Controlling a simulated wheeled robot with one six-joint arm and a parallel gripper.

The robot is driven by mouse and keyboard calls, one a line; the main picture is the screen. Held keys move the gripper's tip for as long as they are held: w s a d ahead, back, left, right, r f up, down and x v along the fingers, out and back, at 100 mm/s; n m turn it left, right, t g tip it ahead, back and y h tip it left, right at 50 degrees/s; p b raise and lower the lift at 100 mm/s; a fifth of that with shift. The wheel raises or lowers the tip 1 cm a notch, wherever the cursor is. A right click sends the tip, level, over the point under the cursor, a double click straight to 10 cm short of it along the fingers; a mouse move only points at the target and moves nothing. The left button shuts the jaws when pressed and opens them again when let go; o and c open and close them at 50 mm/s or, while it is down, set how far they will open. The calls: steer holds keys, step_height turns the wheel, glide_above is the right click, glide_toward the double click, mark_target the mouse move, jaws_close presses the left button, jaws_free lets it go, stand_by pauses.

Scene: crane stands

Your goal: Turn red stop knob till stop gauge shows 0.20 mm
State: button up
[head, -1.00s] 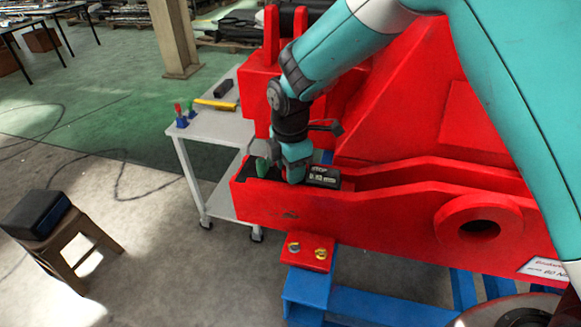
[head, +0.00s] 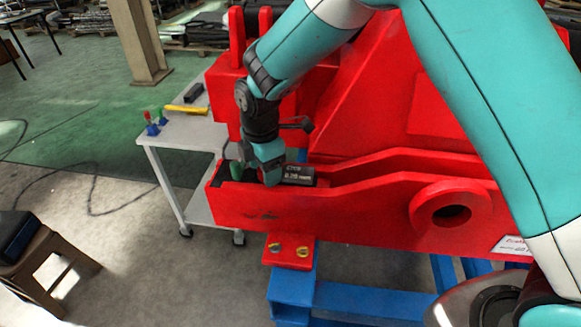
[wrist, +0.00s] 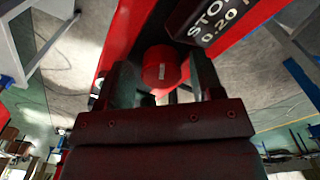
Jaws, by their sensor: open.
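The red stop knob (wrist: 162,68) shows in the wrist view between the two fingers of my gripper (wrist: 164,84), with a small pale mark on its face. The fingers stand apart on either side of it, and I see gaps beside the knob. The stop gauge (wrist: 212,22) is a dark box with white lettering; the part in the wrist view reads "STO" and "0.20", cut off by the frame edge. In the head view the gauge (head: 299,175) sits just right of my gripper (head: 253,172), which reaches down into the red frame. The knob is hidden there.
The red crane frame (head: 330,215) surrounds the gripper, with raised walls close by. It rests on a blue stand (head: 291,287). A grey cart (head: 190,130) with a yellow-handled tool (head: 187,109) stands at left.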

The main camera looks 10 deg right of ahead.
steer(key=shift+s+d+f, duration=0.1)
steer(key=shift+f, duration=0.05)
steer(key=m, duration=0.3)
steer(key=shift+p, duration=0.3)
steer(key=m+p, duration=0.1)
steer(key=m, duration=0.3)
steer(key=shift+m, duration=0.4)
step_height(320, 180, up, 17)
steer(key=b, duration=0.4)
steer(key=s+d+m+y, duration=0.2)
steer(key=s+d+m, duration=0.1)
steer(key=s, duration=0.9)
steer(key=s+d+m+y+p, duration=0.1)
steer(key=s+d+m, duration=0.3)
steer(key=s, duration=0.8)
steer(key=shift+d+r+y, duration=0.4)
steer(key=shift+d, duration=0.45)
